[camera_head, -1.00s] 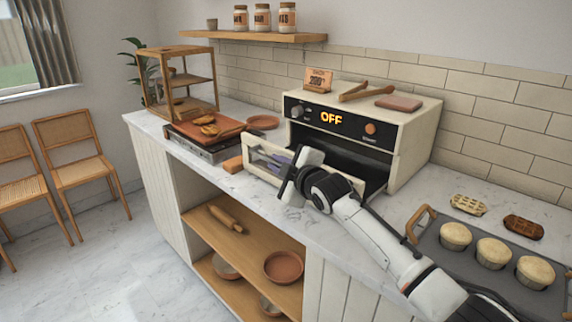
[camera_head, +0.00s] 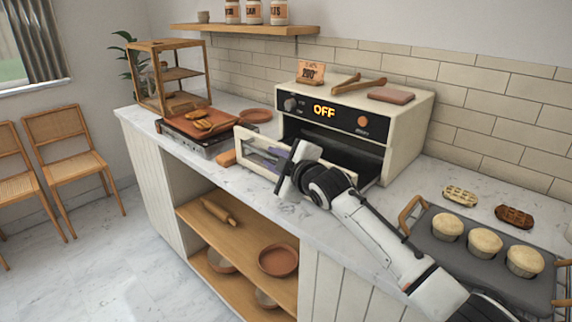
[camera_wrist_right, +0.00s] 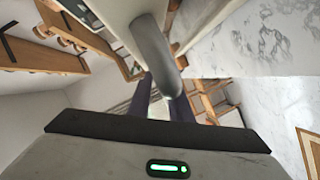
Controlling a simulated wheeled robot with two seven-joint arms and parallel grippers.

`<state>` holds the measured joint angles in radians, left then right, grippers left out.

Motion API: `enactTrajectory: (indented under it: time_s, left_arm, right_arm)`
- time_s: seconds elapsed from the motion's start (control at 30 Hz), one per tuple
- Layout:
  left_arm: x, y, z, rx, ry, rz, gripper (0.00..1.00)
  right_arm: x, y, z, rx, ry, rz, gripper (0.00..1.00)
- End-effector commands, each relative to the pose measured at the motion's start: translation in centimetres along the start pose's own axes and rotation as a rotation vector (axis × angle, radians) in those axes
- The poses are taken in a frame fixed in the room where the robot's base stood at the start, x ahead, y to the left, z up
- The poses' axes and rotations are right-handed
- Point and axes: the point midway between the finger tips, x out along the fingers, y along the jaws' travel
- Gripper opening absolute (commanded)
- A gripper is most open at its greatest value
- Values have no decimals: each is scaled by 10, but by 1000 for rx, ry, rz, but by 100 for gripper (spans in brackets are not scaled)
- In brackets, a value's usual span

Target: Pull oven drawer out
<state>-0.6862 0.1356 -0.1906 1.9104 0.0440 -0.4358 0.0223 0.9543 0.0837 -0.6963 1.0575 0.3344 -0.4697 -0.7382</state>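The oven (camera_head: 410,133) is a cream box on the counter, with "OFF" on its black display. Its drawer front (camera_head: 241,143), a pale panel with a window, stands out ahead of the dark oven opening. My right gripper (camera_head: 268,160) is at this front, its body by the panel's right part and its purple fingers partly hidden there. In the right wrist view, a grey rounded bar (camera_wrist_right: 153,48) reaches down to the purple fingers (camera_wrist_right: 160,107). The fingers have a gap between them; whether they press on the bar is unclear. My left gripper is out of view.
A griddle with a brown board (camera_head: 222,123) and a wooden display case (camera_head: 181,75) stand left of the oven. A muffin tray (camera_head: 452,250) is at the right. Rolling pin (camera_head: 219,212) and bowls (camera_head: 277,260) sit on shelves below.

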Motion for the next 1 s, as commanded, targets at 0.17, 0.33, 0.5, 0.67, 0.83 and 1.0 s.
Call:
enactTrajectory:
  time_s: [0.17,0.33,0.5,0.67,0.83,1.0]
  left_arm:
    - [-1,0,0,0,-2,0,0]
    - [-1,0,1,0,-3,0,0]
    - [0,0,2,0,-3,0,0]
    - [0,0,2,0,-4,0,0]
    - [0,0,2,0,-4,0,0]
    - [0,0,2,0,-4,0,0]
  right_arm:
    - [-26,0,2,-2,-1,0,18]
    - [-52,0,2,-2,-2,1,18]
    - [-73,0,2,-1,-3,0,18]
    - [-84,0,1,-1,-3,-1,18]
    - [-87,0,1,-1,-3,0,18]
    - [-87,0,1,-1,-3,0,18]
